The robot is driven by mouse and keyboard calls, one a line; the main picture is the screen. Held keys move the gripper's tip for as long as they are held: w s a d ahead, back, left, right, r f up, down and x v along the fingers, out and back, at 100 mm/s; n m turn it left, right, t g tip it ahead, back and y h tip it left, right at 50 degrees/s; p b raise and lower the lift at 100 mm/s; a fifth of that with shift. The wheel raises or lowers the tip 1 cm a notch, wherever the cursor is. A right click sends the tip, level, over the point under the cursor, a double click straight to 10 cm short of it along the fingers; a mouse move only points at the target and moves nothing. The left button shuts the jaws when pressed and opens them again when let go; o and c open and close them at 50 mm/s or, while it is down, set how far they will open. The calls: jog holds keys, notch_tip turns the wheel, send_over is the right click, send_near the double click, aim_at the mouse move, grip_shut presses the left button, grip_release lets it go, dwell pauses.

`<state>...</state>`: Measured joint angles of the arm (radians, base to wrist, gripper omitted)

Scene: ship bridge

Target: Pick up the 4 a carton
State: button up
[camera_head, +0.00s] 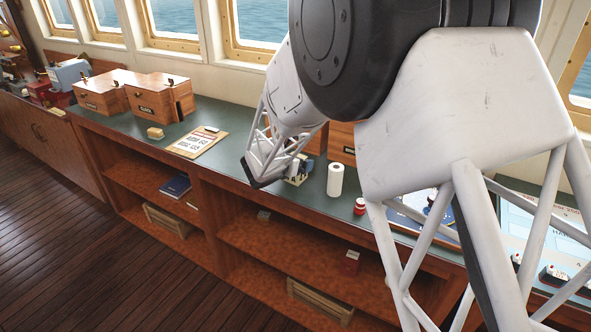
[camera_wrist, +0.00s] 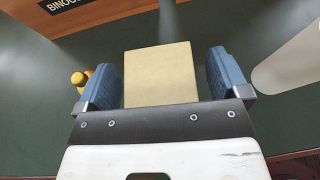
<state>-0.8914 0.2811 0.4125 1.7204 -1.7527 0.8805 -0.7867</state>
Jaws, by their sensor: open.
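In the wrist view a plain pale-yellow box (camera_wrist: 160,75), seemingly the carton, stands on the dark green counter top; no lettering shows on the face I see. My gripper (camera_wrist: 166,78) is open, with one blue-padded finger on each side of the box. A narrow gap shows between the box and the right finger; the left finger is very close to it, and I cannot tell if it touches. In the head view my gripper (camera_head: 298,172) is low over the counter, small and partly hidden by my arm, and the box cannot be made out clearly there.
A white roll (camera_head: 335,180) stands just right of my gripper. A small brass-yellow object (camera_wrist: 83,78) lies close outside the left finger. A wooden box labelled BINOC (camera_wrist: 75,12) is behind.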

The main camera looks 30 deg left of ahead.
jog(key=c, duration=1.2)
jog(key=shift+r, duration=0.2)
jog(key=shift+r, duration=1.5)
jog(key=shift+s+d+r, duration=0.15)
jog(key=shift+s+d, duration=0.05)
jog(key=shift+s, duration=0.05)
jog(key=s+d+r, duration=0.1)
jog(key=s+d, duration=0.9)
jog(key=s, duration=0.1)
jog(key=shift+s+r, duration=0.15)
jog(key=shift+s, duration=0.05)
jog(key=shift+d, duration=0.1)
